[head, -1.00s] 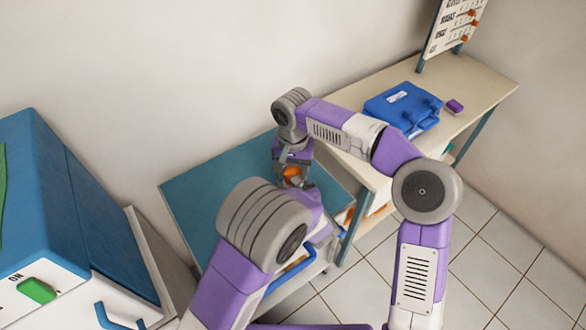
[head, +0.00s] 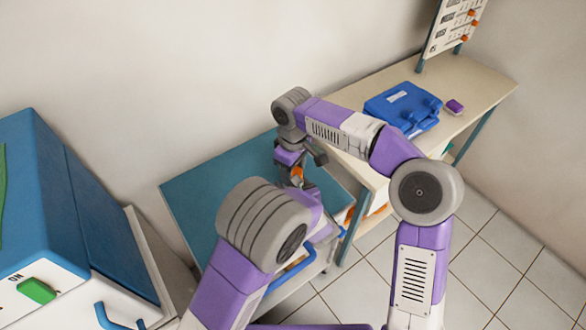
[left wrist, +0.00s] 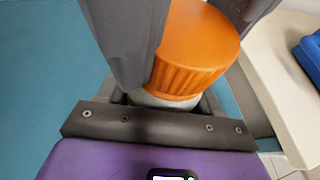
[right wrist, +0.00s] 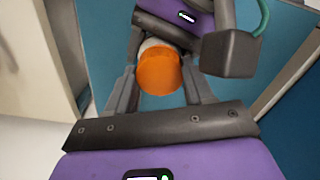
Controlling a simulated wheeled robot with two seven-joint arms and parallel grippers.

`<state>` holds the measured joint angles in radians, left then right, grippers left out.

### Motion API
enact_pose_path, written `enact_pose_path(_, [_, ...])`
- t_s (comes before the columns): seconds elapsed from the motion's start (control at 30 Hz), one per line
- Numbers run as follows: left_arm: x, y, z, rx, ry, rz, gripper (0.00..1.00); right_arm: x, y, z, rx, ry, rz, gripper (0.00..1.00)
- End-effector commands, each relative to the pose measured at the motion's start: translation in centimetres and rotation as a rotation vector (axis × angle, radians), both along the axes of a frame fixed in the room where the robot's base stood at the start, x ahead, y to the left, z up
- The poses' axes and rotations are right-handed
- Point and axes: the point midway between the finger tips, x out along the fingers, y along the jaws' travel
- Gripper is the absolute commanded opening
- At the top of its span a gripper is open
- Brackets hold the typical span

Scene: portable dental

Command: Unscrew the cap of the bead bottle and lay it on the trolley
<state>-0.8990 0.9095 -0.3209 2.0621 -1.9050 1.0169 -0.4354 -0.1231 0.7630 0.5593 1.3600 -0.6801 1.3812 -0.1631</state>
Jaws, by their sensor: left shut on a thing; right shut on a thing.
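The bead bottle is mostly hidden; a bit of its white body (left wrist: 160,100) shows under the orange cap (left wrist: 195,50) in the left wrist view. The cap sits at the bottle's top; I cannot tell how loose it is. My left gripper (left wrist: 168,98) is shut on the bottle, its fingers low on either side. My right gripper (right wrist: 158,75) is shut on the cap, with a finger on either side of the orange cap (right wrist: 158,72). In the head view the cap (head: 297,173) is a small orange patch at the right gripper, and my left arm hides the left gripper.
The teal trolley top (head: 215,190) is bare at its left and lies below both grippers. A blue cabinet (head: 70,200) stands at the left.

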Motion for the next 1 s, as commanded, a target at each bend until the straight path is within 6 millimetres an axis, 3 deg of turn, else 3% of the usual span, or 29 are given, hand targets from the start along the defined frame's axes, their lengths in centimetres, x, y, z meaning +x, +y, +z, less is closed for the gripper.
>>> enact_pose_path(0.33, [0.0, -0.1, 0.0, -0.001, 0.0, -0.004, 0.0, -0.1, 0.2, 0.0, 0.002, 0.001, 0.028, 0.15])
enact_pose_path(0.37, [0.0, -0.1, 0.0, -0.001, 0.0, -0.004, 0.0, -0.1, 0.2, 0.0, 0.002, 0.002, 0.028, 0.57])
enact_pose_path(0.5, [0.0, -0.1, 0.0, -0.001, 0.0, -0.003, 0.0, -0.1, 0.1, 0.0, 0.001, 0.002, 0.027, 0.77])
enact_pose_path(0.77, [0.0, -0.1, 0.0, -0.001, 0.0, -0.002, 0.0, 0.0, 0.1, 0.1, 0.001, 0.001, 0.025, 0.77])
enact_pose_path(1.0, [0.0, 0.0, 0.0, 0.0, 0.0, -0.001, 0.0, 0.0, 0.1, 2.8, 0.001, -0.003, 0.023, 0.77])
